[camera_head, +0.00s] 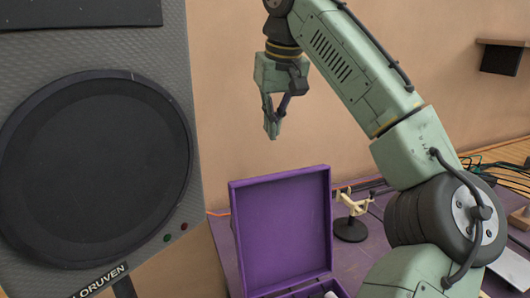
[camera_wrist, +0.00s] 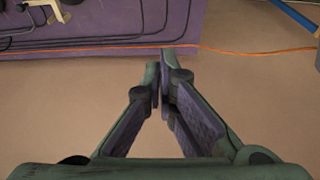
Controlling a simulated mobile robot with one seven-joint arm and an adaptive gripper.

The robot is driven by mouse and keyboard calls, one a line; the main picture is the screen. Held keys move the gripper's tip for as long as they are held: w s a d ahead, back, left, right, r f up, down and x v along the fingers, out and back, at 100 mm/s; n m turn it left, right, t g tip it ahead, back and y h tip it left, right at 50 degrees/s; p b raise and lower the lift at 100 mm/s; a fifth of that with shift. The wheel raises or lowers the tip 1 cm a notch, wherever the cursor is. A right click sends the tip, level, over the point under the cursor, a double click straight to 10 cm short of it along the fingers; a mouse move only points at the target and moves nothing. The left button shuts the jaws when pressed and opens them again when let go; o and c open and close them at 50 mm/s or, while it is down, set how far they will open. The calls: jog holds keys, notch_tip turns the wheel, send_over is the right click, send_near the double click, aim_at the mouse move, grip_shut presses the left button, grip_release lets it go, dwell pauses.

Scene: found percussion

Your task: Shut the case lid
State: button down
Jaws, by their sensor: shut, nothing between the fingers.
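The purple case lid (camera_head: 283,228) stands open, close to upright, in the head view. Only a small part of the case body (camera_head: 318,290) shows at the bottom edge, with something pale inside it. My gripper (camera_head: 271,134) is shut and empty, above the lid and apart from it. In the wrist view my gripper's fingertips (camera_wrist: 160,72) are together with nothing between them. The case does not show in the wrist view.
A large grey speaker (camera_head: 95,140) fills the left. A small stand with a pale top (camera_head: 352,215) is right of the lid on the purple table (camera_head: 375,255). Cables (camera_head: 490,168) lie at the right. An orange cord (camera_wrist: 240,51) crosses the wrist view.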

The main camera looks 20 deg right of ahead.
notch_tip(320, 180, down, 9)
jog(key=s+p, duration=0.1)
jog(key=shift+s, duration=0.15)
dwell(0.4)
jog(key=shift+t, duration=0.3)
